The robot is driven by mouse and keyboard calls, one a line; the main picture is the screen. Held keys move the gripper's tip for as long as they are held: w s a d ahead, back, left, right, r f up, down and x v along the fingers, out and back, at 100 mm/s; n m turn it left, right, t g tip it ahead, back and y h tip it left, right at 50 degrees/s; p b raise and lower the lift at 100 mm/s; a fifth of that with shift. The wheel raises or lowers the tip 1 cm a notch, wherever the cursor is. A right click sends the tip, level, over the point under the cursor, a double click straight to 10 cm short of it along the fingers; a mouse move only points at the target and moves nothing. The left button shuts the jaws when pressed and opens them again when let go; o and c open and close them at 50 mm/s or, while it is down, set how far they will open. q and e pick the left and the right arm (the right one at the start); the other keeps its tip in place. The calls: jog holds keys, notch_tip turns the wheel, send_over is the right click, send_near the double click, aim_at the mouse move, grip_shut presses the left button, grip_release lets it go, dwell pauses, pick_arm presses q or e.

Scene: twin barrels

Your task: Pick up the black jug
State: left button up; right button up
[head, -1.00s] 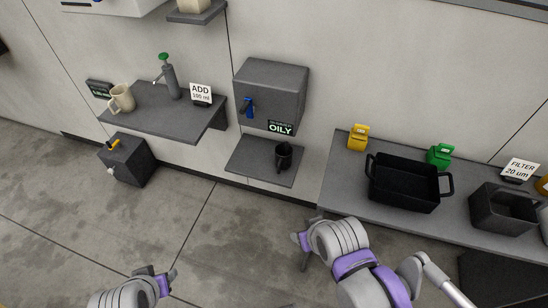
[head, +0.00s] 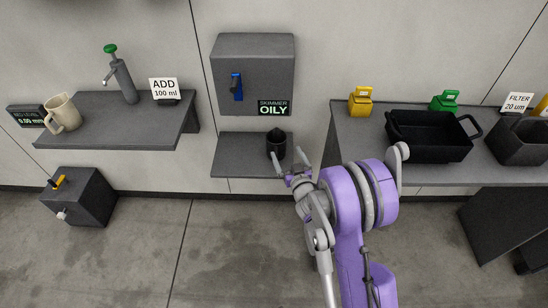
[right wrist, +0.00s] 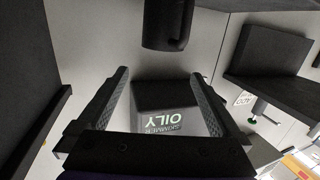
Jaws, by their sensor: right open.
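The black jug (head: 275,142) stands upright on a small grey shelf (head: 232,158) under the skimmer box. My right gripper (head: 288,162) is open and empty, just in front of the jug and close to it in the head view. Part of the jug's lower body may be hidden by the fingers there. In the right wrist view the jug (right wrist: 163,24) shows at the top edge, cut off, beyond the two spread fingers (right wrist: 160,76) and not between them. My left gripper is not in view.
The grey skimmer box (head: 252,70) with a blue lever and an OILY sign hangs above the shelf. A bench (head: 345,150) with a black basin (head: 430,140) stands close on the right. A left shelf (head: 75,135) holds a beige jug (head: 64,112) and a pump (head: 122,80).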

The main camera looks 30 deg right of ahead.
jog(key=n+t+y+b, duration=0.1)
jog(key=b, duration=0.1)
send_near(280, 154)
jog(key=shift+w+d+r, duration=0.15)
jog(key=shift+w, duration=0.35)
jog(key=shift+w+d+r, duration=0.1)
jog(key=shift+w+d, duration=0.1)
jog(key=shift+w, duration=0.3)
jog(key=w, duration=0.5)
jog(key=shift+w+d+f, duration=0.1)
jog(key=shift+d, duration=0.25)
jog(key=shift+w+d+f+b, duration=0.1)
jog(key=shift+w+d+b, duration=0.1)
jog(key=shift+w, duration=1.15)
jog(key=shift+w+d+f+b, duration=0.1)
jog(key=shift+w+d+b, duration=0.05)
jog(key=shift+w, duration=1.2)
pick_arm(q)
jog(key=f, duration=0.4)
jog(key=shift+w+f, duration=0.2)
pick_arm(e)
jog(key=c, duration=1.6)
